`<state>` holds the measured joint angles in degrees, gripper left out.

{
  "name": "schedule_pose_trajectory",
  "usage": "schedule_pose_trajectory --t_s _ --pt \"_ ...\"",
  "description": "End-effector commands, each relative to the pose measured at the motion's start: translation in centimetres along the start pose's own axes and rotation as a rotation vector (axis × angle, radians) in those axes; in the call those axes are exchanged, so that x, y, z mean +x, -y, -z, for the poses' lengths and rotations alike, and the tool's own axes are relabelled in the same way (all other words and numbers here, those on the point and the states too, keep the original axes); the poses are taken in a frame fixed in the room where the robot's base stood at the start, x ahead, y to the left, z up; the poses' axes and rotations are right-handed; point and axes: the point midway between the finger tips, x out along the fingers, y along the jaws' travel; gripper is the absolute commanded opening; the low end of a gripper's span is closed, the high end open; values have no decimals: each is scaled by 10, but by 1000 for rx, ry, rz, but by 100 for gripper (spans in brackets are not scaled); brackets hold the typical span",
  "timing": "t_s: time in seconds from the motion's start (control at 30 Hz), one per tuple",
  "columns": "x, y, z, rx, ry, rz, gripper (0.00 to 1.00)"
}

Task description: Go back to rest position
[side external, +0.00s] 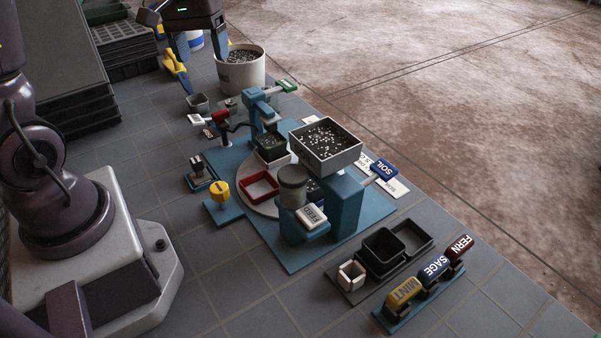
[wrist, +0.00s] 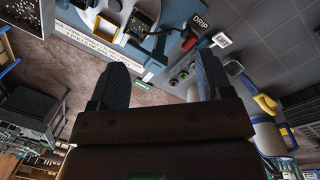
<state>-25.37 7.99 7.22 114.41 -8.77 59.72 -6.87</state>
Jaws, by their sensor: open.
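My gripper (side external: 183,30) is at the top left of the side external view, raised above the tiled table. It is above and to the left of the white bucket of dark grit (side external: 240,72). In the wrist view, the two blue fingertips of my gripper (wrist: 162,75) are spread wide with nothing between them. The blue soil mixer station (side external: 290,215) stands mid-table, apart from my gripper. It carries a square hopper of speckled soil (side external: 326,143), a round turntable (side external: 250,205) and a red-rimmed tray (side external: 260,186). Part of the station shows at the top of the wrist view.
Yellow-handled tools (side external: 175,72) lie below my gripper, left of the bucket. Stacked black trays (side external: 125,40) stand at the far left. Labelled MINT (side external: 403,293), SAGE (side external: 436,269) and FERN (side external: 460,246) stamps sit front right, beside empty black pots (side external: 384,252). The floor beyond the table's edge is bare.

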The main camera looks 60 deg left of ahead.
Motion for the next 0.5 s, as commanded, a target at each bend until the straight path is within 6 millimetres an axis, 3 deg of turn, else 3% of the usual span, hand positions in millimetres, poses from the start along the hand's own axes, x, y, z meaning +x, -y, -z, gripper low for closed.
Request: schedule_pose_trajectory --t_s 0.1,0.3,0.5 --pt "-19 -22 -47 212 -100 4 72" --pt "-35 -41 -119 522 -266 5 72" --pt "-45 -47 -166 708 -402 -24 72"
